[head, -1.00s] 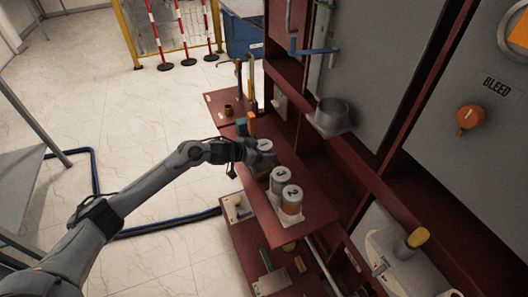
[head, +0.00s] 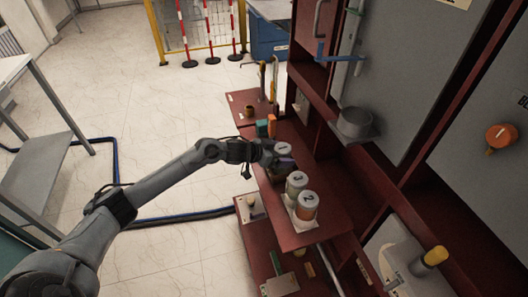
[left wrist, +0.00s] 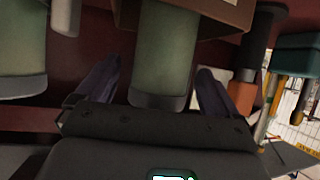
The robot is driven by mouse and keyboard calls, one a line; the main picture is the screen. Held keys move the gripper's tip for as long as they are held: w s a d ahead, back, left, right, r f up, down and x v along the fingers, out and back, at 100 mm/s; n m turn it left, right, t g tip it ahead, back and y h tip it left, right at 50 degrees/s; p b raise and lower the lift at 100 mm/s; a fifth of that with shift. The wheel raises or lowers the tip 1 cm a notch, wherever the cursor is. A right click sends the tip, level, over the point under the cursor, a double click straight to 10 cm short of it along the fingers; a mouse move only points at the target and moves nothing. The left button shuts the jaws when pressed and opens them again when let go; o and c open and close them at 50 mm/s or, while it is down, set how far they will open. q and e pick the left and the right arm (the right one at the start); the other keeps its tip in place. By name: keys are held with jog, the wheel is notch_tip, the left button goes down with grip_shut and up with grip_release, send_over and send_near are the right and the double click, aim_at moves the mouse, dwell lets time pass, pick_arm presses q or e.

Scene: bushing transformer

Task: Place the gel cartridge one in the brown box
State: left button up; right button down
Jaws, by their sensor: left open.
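Several grey-topped canisters stand in a row on the red shelf in the head view. The farthest canister (head: 283,148) is at my left gripper (head: 280,160), and its number is too small to read. The middle canister (head: 297,180) and the nearest canister (head: 307,205), which appears marked 2, stand closer. In the left wrist view my left gripper (left wrist: 152,92) is open, with a finger on each side of a green canister (left wrist: 163,55). I cannot tell whether they touch. Another green canister (left wrist: 20,50) is at left. I cannot make out the brown box for certain.
A tan block-like edge (left wrist: 215,15) lies behind the green canister in the left wrist view. An orange piece (head: 271,125) and a teal piece (head: 262,128) stand just beyond the gripper.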

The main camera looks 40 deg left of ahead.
pick_arm(q)
jog(key=p+v, duration=0.3)
jog(key=v, duration=0.8)
jog(key=s+d+f+g+y, duration=0.2)
jog(key=s+d+f+y, duration=0.1)
jog(key=s+d+f, duration=0.9)
jog(key=s+d+g, duration=0.3)
jog(key=s+d, duration=0.2)
jog(key=s, duration=0.3)
jog(key=s+d+n+g, duration=0.1)
jog(key=s+d+g, duration=0.2)
jog(key=s+d, duration=0.2)
jog(key=s, duration=0.3)
jog(key=shift+r, duration=0.25)
jog(key=shift+d, duration=0.1)
